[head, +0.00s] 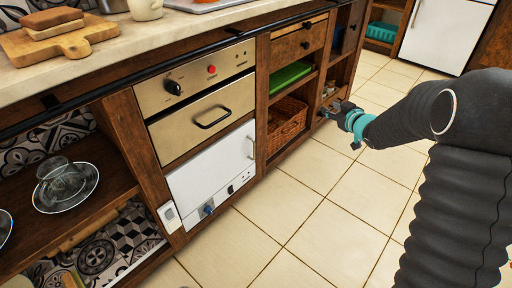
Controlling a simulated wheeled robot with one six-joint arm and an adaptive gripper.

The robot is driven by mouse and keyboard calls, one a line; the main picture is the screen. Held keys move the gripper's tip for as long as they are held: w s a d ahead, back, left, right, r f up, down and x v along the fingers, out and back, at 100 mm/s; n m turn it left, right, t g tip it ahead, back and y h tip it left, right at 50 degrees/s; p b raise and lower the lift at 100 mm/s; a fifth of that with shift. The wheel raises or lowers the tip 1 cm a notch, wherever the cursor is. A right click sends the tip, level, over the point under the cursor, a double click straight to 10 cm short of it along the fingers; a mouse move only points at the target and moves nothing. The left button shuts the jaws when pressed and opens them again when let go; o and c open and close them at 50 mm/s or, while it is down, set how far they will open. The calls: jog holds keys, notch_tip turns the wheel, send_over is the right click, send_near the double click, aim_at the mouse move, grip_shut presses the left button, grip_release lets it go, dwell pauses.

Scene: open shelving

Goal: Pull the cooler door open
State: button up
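A white-fronted unit, which looks like the cooler (205,168), is built into the wooden counter below a beige oven panel. Its door looks shut and flush with the frame. A slim vertical handle (251,147) is at the door's right edge. A blue knob (208,210) sits near its bottom edge. My gripper (328,113) is to the right of the cooler and apart from its handle, out by the shelves near the wicker basket. Its fingers are small and dark here, so I cannot tell whether they are open or shut.
The oven drawer handle (212,117) sticks out above the cooler. A wicker basket (287,124) and a green tray (290,77) fill the shelves to its right. Glassware on a plate (67,187) is on the left shelf. The tiled floor (318,205) in front is clear.

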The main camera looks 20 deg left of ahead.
jog(key=a+f+n+g+y+b, duration=0.1)
jog(key=a+f+n+g+y, duration=0.3)
jog(key=a+f, duration=0.55)
jog(key=n+g+y+b, duration=0.1)
jog(key=g+y+b, duration=0.1)
jog(key=g+y, duration=0.3)
send_near(254, 146)
jog(key=a, duration=0.3)
jog(key=w+a, duration=0.1)
jog(key=a, duration=0.2)
jog(key=w+a, duration=0.1)
jog(key=a, duration=0.3)
jog(key=shift+w+f, duration=0.15)
jog(key=shift+f, duration=0.1)
grip_shut()
